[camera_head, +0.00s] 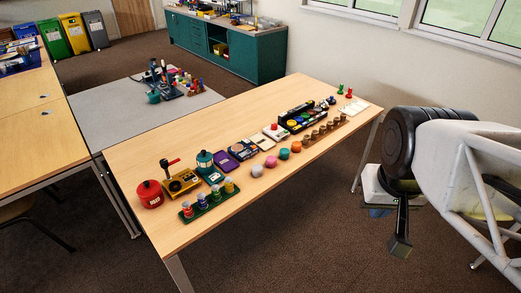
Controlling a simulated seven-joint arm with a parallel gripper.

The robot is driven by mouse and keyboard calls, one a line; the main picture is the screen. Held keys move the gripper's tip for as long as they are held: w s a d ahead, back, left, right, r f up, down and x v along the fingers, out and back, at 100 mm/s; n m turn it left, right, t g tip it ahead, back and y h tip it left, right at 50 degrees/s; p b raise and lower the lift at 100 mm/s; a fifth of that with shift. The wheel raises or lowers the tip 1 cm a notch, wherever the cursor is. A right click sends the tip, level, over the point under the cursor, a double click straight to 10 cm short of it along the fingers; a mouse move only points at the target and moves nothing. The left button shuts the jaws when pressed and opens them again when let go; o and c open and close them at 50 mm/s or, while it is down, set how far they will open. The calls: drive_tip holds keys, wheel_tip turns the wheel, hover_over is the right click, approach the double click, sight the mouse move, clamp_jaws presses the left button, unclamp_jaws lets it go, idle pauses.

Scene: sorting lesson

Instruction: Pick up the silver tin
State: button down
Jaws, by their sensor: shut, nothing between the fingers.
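I cannot pick out a silver tin for certain among the small objects on the table. A red tin-like pot (150,193) stands at the table's near left end. A green rack (213,203) with several small capped cylinders lies near the front edge. My gripper (400,246) is at the right, off the table's right end and pointing down. It is shut and empty, apart from all the objects.
A grey table (100,115) stands behind at left.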

drive_tip(key=c, duration=1.8)
unclamp_jaws()
drive_tip(key=shift+c, duration=0.2)
drive_tip(key=o, duration=1.4)
drive_tip(key=shift+c, duration=0.2)
drive_tip(key=w+a+f+m+g+y, duration=0.1)
drive_tip(key=w+a+f+m+y, duration=0.3)
drive_tip(key=w, duration=0.4)
drive_tip(key=w+a+f+m+g+y, duration=0.1)
drive_tip(key=w+a+f+m+y, duration=0.2)
drive_tip(key=w+a, duration=0.45)
drive_tip(key=w+a+f+m+g+y, duration=0.1)
drive_tip(key=w+a+f+m+y, duration=0.3)
drive_tip(key=w, duration=0.6)
drive_tip(key=w+a+f+m+t+y, duration=0.1)
drive_tip(key=w+f+m, duration=0.1)
drive_tip(key=w+f, duration=0.3)
drive_tip(key=w+a+f+m+t, duration=0.1)
drive_tip(key=w+a+f+m, duration=0.15)
drive_tip(key=w+f, duration=0.3)
drive_tip(key=m+t, duration=0.3)
drive_tip(key=m, duration=0.4)
approach(257, 171)
drive_tip(key=shift+w+a+f+y, duration=0.2)
drive_tip(key=shift+w+a+f, duration=0.25)
drive_tip(key=shift+w, duration=0.15)
drive_tip(key=shift+w+a+f+y, duration=0.2)
drive_tip(key=shift+w+a+f, duration=0.3)
drive_tip(key=shift+w, duration=0.1)
